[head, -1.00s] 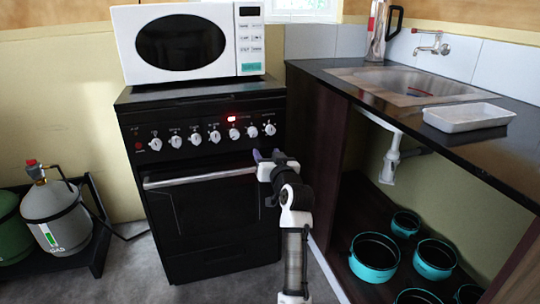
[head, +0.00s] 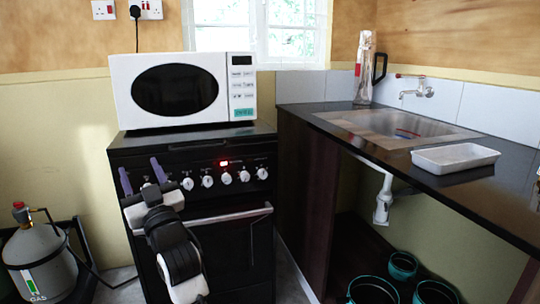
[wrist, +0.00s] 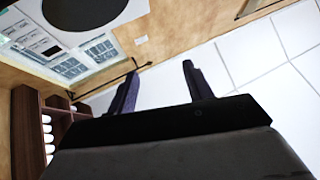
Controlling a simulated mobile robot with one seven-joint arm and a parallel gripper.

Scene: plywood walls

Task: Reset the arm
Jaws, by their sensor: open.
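My gripper (head: 141,176) is in front of the left part of the black stove (head: 233,254), with its two purple fingers apart and pointing up. Nothing is between the fingers. In the wrist view my gripper (wrist: 160,82) also shows two spread, empty fingers. My white and black arm reaches up from the bottom of the head view and hides some of the stove's knobs and oven door.
A white microwave (head: 238,88) stands on the stove. Teal pots (head: 402,265) sit below. A gas cylinder (head: 38,262) stands at left.

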